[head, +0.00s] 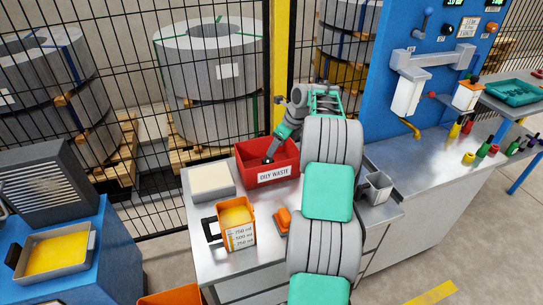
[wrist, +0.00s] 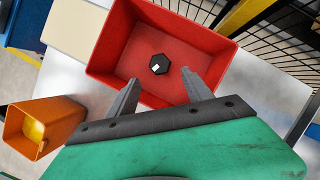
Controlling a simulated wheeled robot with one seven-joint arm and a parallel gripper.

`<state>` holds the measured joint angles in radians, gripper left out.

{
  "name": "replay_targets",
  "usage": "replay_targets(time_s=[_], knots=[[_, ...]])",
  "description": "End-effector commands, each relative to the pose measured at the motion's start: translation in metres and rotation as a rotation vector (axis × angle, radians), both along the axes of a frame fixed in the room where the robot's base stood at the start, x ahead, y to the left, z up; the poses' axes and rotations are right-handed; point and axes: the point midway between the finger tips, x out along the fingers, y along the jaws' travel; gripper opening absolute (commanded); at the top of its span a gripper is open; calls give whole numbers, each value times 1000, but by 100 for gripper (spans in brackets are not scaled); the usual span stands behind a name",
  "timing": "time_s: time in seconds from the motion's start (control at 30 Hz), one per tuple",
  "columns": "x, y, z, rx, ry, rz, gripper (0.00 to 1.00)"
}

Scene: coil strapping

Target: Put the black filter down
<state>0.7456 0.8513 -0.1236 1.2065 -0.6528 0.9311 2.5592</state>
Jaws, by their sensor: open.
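The black filter (wrist: 158,64) is a small dark hexagonal piece with a white mark on top. In the wrist view it lies on the floor of the red bin (wrist: 110,50), clear of the walls. The bin also shows in the head view (head: 247,155), labelled OILY WASTE. My gripper (wrist: 162,79) is open, its two fingers apart with nothing between them. It points down into the bin, and the filter shows beyond the fingertips. In the head view my gripper (head: 272,155) reaches into the bin, and its fingers are hard to make out.
A cream block (head: 210,180) stands left of the bin. An orange jug (head: 238,222) with yellow liquid and an orange tool (head: 283,221) are in front. A grey cup (head: 377,187) stands right of my arm. A wire fence (head: 120,90) runs behind.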

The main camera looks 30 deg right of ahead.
Motion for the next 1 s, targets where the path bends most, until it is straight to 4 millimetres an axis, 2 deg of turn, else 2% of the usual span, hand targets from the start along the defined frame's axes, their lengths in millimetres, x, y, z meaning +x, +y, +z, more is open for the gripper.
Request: replay_targets(time_s=[0.03, 0.17, 0.27, 0.37, 0.47, 0.5, 0.57, 0.6, 0.67, 0.7, 0.8, 0.9, 1.0], knots=[[-3, -2, 10, -1, -3, -1, 59], [-9, -3, 23, -1, -2, 4, 59], [-7, 15, 39, -39, -13, 90, 59], [-9, 66, 67, -144, -43, 336, 59], [-28, 138, 98, -300, -81, 707, 59], [-41, 167, 107, -365, -97, 867, 59], [-65, 206, 117, -461, -119, 1106, 59], [-84, 230, 121, -524, -133, 1266, 59], [-116, 261, 122, -615, -151, 1508, 59], [-139, 280, 121, -675, -164, 1672, 59], [-196, 312, 109, -809, -187, 2058, 59], [-239, 327, 93, -906, -201, 2358, 59], [-263, 332, 81, -958, -204, 2532, 59]])
